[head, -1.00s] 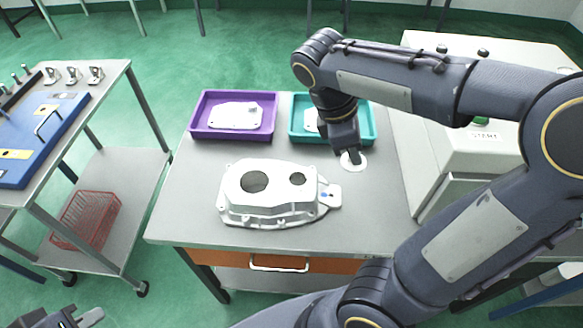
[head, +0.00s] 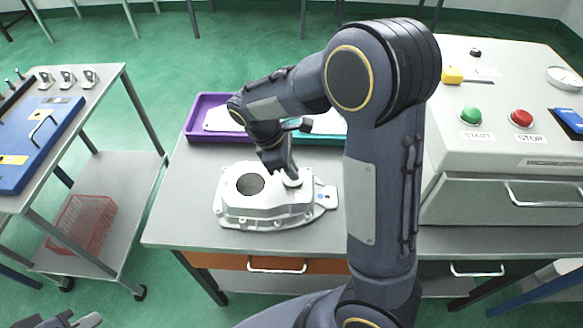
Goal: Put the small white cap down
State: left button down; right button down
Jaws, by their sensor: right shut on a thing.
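A white aluminium casting (head: 262,207) lies on the grey table, with a large round hole at its left and a flat tab at its right. My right gripper (head: 291,176) points down over the right part of the casting. It is shut on the small white cap (head: 293,182), which is mostly hidden by the fingers. The cap is at the casting's smaller hole; I cannot tell whether it touches the casting. My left gripper (head: 82,321) is at the bottom left edge, cut off, away from the table; its opening is unclear.
A purple tray (head: 190,130) and a teal tray (head: 330,141), partly behind my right arm, stand at the table's back. A machine with START and STOP buttons (head: 520,118) stands at right. A trolley with a red basket (head: 85,222) is at left.

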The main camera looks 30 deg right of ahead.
jog(key=shift+f, duration=0.2)
jog(key=shift+f, duration=0.3)
jog(key=c, duration=1.6)
grip_release()
jog(key=shift+r, duration=0.65)
jog(key=v, duration=1.1)
jog(key=shift+s+f+m+t+y, duration=0.15)
jog(key=shift+s+m+t+y, duration=1.15)
jog(key=shift+s+m, duration=1.5)
jog(key=shift+s+f+m+t+y, duration=0.15)
jog(key=shift+s+m+t+y, duration=1.4)
jog(key=shift+s, duration=2.25)
jog(key=shift+s+f+m+t+y, duration=0.15)
jog(key=shift+s+m+t+y, duration=0.95)
jog(key=shift+s+m, duration=1.75)
jog(key=shift+s+n, duration=0.4)
